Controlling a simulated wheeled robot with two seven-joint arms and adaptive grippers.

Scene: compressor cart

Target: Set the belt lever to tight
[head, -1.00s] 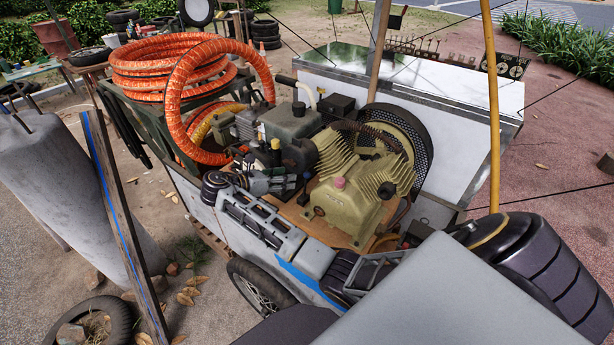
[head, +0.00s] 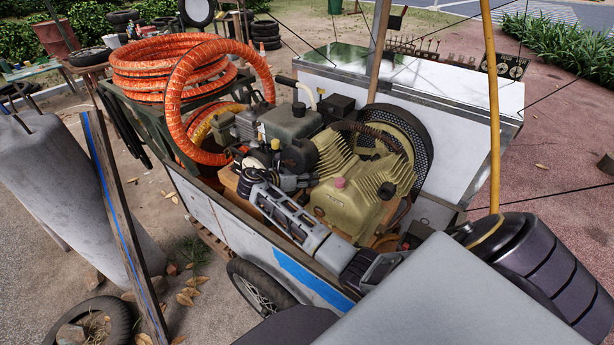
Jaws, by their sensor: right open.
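The compressor (head: 350,205), a cream-coloured finned block with a pink knob on top, sits on the cart (head: 225,215). A dark engine (head: 290,122) stands behind and to its left. The belt guard wheel (head: 420,150) is behind the compressor. I cannot pick out the belt lever for certain; it may be hidden among the engine parts. My right arm comes in from the lower right across the cart's near side. My right gripper (head: 285,182) is open beside the engine, between it and the compressor; its fingertips are partly lost against dark parts. My left gripper is not in view.
An orange hose coil (head: 170,68) lies at the cart's left end, with a loop hanging beside the engine. A slanted wooden post (head: 124,225) and a grey tank (head: 70,185) stand at left. A yellow pole (head: 493,110) rises at right. A silver lid (head: 410,85) is behind.

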